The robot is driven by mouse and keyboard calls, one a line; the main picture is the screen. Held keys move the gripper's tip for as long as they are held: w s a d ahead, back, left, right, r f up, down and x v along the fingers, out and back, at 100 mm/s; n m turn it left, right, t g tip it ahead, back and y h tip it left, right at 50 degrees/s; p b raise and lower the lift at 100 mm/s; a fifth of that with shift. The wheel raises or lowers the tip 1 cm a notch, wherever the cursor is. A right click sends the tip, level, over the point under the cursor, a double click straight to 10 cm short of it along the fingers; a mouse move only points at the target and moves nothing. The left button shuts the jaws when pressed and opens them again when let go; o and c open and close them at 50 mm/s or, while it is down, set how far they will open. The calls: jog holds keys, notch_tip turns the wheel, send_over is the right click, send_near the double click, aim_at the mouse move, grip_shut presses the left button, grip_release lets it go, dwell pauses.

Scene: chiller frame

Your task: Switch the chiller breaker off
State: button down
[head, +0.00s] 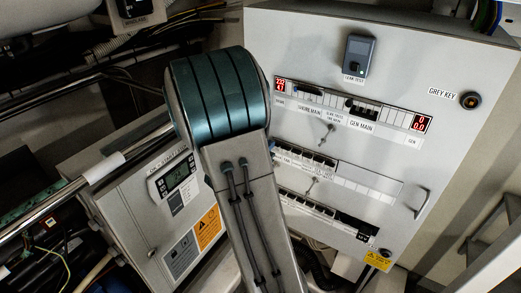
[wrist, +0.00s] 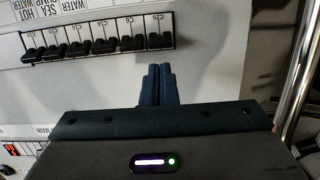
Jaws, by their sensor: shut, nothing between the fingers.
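The grey breaker panel (head: 400,95) fills the right of the head view, with rows of breakers, including an upper row (head: 360,108) and a lower row (head: 325,215). I cannot pick out the chiller breaker by its label. In the wrist view, a row of black breaker switches (wrist: 97,42) runs across the upper left, with labels upside down, among them HOT WATER and SEA WATER PUMP. My gripper (wrist: 157,72) is shut and empty. Its dark blue fingertips are just below the right end of that row in the picture; I cannot tell whether they touch the panel. In the head view my arm hides the gripper.
A controller with a display (head: 173,181) is at the left. A metal rail (wrist: 300,75) stands at the right of the wrist view.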

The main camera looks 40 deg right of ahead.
aim_at(279, 139)
jog(key=shift+x, duration=1.95)
jog(key=shift+a, duration=0.1)
jog(key=shift+s+f, duration=0.1)
jog(key=shift+f+b, duration=0.1)
jog(key=shift+b, duration=0.2)
jog(key=shift+h+b, duration=0.3)
